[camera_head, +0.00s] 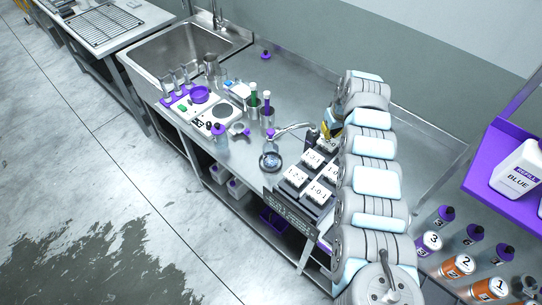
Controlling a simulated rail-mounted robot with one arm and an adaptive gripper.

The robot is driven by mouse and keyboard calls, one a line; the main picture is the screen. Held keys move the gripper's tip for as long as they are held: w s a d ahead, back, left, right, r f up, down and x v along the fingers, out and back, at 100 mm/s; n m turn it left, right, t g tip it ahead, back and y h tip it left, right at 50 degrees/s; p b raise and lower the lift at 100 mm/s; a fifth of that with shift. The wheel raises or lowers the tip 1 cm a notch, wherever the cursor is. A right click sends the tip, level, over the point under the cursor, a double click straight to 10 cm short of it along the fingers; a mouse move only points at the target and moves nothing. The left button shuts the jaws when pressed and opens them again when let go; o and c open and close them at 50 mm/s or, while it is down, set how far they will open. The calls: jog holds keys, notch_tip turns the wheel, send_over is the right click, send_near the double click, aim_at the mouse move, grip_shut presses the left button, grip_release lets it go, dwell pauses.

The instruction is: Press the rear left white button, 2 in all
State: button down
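A dark push-button unit (308,203) stands at the right part of the steel counter, with several white buttons in two rows. Front white buttons show at the near left (294,178) and near right (319,191). Other white buttons sit further back, one at the middle left (312,158) and one at the rear left (326,145). My gripper (326,133) is small in view at the rear end of the unit, over or next to the rear left button. A yellow patch shows there. I cannot tell whether it touches the button, or whether its fingers are open. My arm hides the unit's right side.
A sink (180,50) is further left.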

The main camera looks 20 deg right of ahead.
aim_at(329, 142)
jog(key=shift+f, duration=0.2)
jog(key=shift+f+b, duration=1.4)
jog(key=shift+f, duration=0.7)
jog(key=shift+r+p, duration=1)
jog(key=shift+r, duration=0.25)
jog(key=shift+f, duration=0.1)
jog(key=shift+f+b, duration=0.95)
jog(key=shift+f, duration=0.3)
jog(key=shift+r, duration=0.1)
